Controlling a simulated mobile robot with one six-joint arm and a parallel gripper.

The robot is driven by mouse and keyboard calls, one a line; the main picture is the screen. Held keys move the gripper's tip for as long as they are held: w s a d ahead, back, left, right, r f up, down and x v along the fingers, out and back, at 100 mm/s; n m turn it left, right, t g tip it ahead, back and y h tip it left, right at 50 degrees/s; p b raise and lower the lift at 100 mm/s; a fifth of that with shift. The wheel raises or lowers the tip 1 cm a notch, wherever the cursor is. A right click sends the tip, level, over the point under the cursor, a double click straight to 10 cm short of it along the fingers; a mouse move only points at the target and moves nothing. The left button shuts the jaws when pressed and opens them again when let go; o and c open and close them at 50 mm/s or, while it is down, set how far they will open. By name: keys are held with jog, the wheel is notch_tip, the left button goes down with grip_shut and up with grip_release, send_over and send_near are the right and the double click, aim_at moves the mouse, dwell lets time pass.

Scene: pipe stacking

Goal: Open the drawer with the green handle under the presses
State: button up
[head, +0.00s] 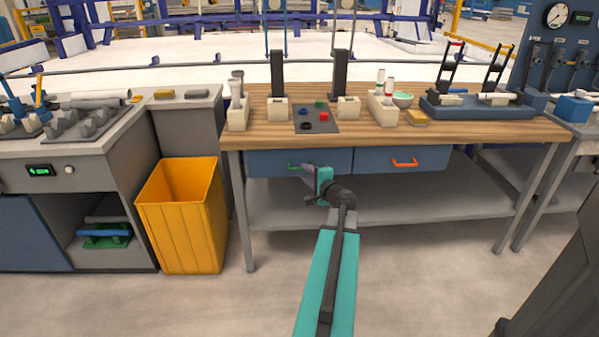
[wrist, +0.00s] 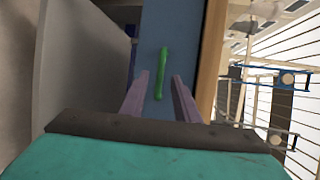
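The left blue drawer (head: 265,164) sits under the wooden bench top and looks shut. Its green handle (head: 293,166) is partly hidden by my gripper in the head view. My gripper (head: 306,171) is in front of this drawer. In the wrist view the green handle (wrist: 161,72) runs upright in the picture on the blue drawer front (wrist: 178,45). My gripper's two fingers (wrist: 160,80) are apart, one on each side of the handle's lower part. I cannot tell whether they touch it or how far the handle lies beyond the tips.
A second blue drawer with an orange handle (head: 404,162) is to the right. The wooden bench top (head: 440,128) carries presses and blocks above. A grey lower shelf (head: 420,200) lies below the drawers. A yellow bin (head: 182,225) stands left of the bench. The floor in front is clear.

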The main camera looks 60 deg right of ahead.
aim_at(302, 169)
jog(key=shift+x, duration=2.5)
grip_shut()
